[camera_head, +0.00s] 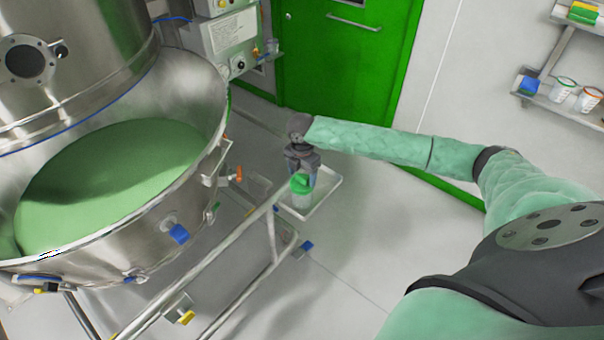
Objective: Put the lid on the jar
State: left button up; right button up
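A small translucent jar (301,200) stands low in the middle of the view, on a white tray (325,196). A green lid (300,182) shows at the top of the jar; I cannot tell whether it is seated on the rim or held just above it. My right gripper (303,172) points down directly over the lid and jar. Its fingers are small and partly hidden, so I cannot tell whether they are open or shut on the lid. My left gripper is not in view.
A large steel vessel (185,215) holding green material fills the left, with a metal frame rail (240,235) close to the tray. A green door (340,70) is behind. Shelves (560,103) with containers are at upper right. The floor right of the tray is clear.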

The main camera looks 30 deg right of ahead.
aim_at(302, 176)
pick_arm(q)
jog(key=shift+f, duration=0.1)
pick_arm(e)
jog(key=shift+r, duration=0.2)
jog(key=shift+r+b, duration=0.5)
jog(key=shift+r, duration=0.45)
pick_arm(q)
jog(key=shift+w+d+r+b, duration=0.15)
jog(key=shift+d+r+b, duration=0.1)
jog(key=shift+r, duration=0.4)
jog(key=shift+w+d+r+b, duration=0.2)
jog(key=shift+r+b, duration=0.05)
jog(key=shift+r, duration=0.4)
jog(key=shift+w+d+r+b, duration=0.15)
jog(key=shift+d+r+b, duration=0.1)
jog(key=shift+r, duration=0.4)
pick_arm(e)
jog(key=shift+r, duration=2.75)
